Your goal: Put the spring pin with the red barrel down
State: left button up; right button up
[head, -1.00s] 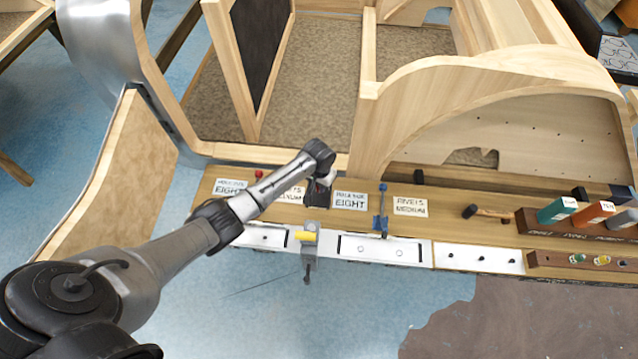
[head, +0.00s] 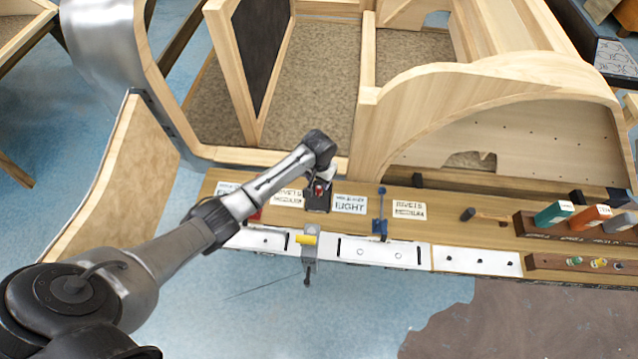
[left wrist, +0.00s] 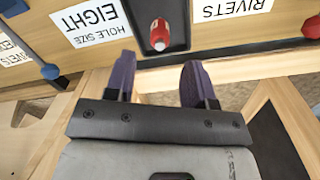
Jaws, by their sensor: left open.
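In the head view the red barrel (head: 319,188) shows just below my left gripper (head: 322,176), over the dark block (head: 316,206). My left gripper (left wrist: 157,78) is open. Its two dark fingers are apart, and the barrel lies just beyond their tips, roughly between them, with no visible grip. My right gripper is not in view.
A yellow-marked clamp (head: 307,240) sits on the front edge. The wooden bodyframe (head: 368,125) rises behind. A hammer (head: 485,215) lies right.

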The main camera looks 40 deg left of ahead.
aim_at(319, 188)
pick_arm(q)
notch_tip(319, 188, up, 6)
jog(key=shift+r+p, duration=0.2)
jog(key=shift+p, duration=0.25)
dwell(0.4)
